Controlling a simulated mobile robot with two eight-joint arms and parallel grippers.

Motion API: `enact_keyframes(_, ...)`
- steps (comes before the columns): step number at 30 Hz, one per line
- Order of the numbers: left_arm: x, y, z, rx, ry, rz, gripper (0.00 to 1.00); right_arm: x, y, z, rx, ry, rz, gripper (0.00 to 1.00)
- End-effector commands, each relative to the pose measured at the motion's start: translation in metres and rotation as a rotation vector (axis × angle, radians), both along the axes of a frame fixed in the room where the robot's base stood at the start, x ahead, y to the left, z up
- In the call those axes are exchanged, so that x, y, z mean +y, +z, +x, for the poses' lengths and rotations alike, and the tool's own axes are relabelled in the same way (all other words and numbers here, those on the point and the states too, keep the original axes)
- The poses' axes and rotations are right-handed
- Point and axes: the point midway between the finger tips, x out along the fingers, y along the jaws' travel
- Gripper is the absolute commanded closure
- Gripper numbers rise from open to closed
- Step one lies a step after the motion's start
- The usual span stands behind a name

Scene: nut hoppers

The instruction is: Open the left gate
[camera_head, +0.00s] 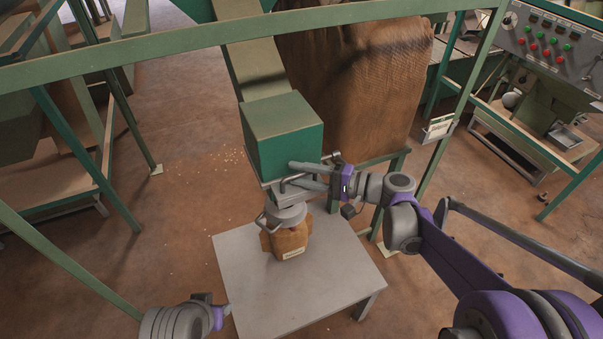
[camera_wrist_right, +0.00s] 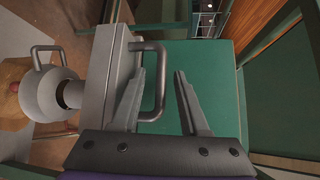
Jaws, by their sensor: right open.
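A green hopper box (camera_head: 284,135) ends above a low grey table. The grey metal gate (camera_wrist_right: 108,85) at its underside carries a U-shaped bar handle (camera_wrist_right: 161,80). My right gripper (camera_head: 290,175) is at the gate's handle side, coming from the right. In the right wrist view its two fingers (camera_wrist_right: 159,73) are spread, and the handle's outer bar appears between them. I cannot tell whether either finger touches it. Only one gate is clearly visible. Part of my left arm shows at the bottom left (camera_head: 217,318); its finger opening cannot be made out.
A brown sack (camera_head: 290,240) stands on the grey table (camera_head: 320,303) below a grey spout (camera_head: 287,213). A green frame rail crosses above the hopper, with posts at both sides. A control panel (camera_head: 550,45) is at the upper right. Small bits lie on the floor.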

Motion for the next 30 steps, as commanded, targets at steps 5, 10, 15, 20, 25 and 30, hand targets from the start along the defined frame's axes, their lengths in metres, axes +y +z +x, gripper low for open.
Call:
enact_keyframes(5,0.0,0.0,0.0,0.0,0.0,0.0,0.55,-0.0001,-0.0001,-0.0001,0.0,0.0,0.0,0.56)
enact_keyframes(10,0.0,0.0,0.0,0.0,0.0,0.0,0.55,-0.0001,0.0,-0.0002,0.0,0.0,0.0,0.84)
enact_keyframes(15,0.0,0.0,0.0,0.0,0.0,0.0,0.55,-0.0002,0.0001,-0.0002,0.0,0.0,0.0,1.0)
enact_keyframes(20,0.0,0.0,0.0,0.0,0.0,0.0,0.55,-0.0002,0.0001,-0.0002,0.0,0.0,0.0,1.0)
enact_keyframes(25,0.0,0.0,0.0,0.0,0.0,0.0,0.55,-0.0003,0.0001,-0.0002,0.0,0.0,0.0,1.0)
enact_keyframes(30,0.0,0.0,0.0,0.0,0.0,0.0,0.55,-0.0003,0.0001,-0.0002,0.0,0.0,0.0,1.0)
